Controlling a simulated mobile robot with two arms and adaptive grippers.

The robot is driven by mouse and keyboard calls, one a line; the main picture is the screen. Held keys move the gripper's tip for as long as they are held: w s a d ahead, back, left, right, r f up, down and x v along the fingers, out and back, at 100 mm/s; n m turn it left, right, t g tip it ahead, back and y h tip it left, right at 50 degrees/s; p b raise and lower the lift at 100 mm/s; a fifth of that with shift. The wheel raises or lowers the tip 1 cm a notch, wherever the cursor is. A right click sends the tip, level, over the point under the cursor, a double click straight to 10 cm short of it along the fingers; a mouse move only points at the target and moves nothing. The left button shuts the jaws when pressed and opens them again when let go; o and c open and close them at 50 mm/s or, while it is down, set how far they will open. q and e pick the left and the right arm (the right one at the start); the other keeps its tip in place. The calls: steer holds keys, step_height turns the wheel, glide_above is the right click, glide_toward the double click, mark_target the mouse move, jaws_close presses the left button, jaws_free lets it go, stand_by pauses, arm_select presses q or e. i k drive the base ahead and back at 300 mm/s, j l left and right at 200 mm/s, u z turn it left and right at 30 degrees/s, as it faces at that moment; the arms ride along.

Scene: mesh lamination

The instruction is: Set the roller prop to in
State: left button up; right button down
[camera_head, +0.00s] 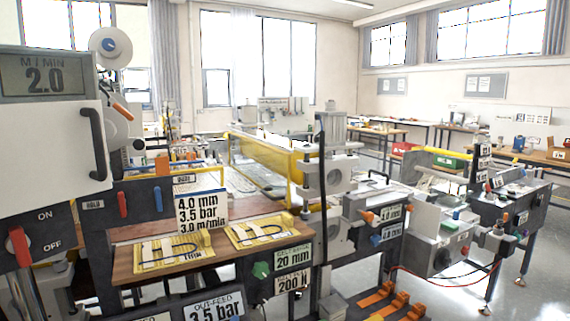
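Neither of my grippers is in view. I cannot tell which part is the roller prop; no readable label names it. Candidates on the laminating machine are the red lever (123,204) and blue lever (157,199) beside the HOLD label (93,204), and an orange lever (122,111) tilted below the white reel. An orange handle (367,216) and a blue handle (376,239) sit beside the labels on the right-hand roller unit (352,206). Whether any of these is set in or out cannot be told.
A wooden shelf (125,266) in front holds yellow trays (172,252) and a settings card (201,212). A display (44,75) reads 2.0 above a white door (50,140). Orange pedals (384,299) lie low at the front. Open floor (542,285) is at right.

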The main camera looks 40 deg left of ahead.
mark_target(354, 207)
steer(key=u, duration=0.75)
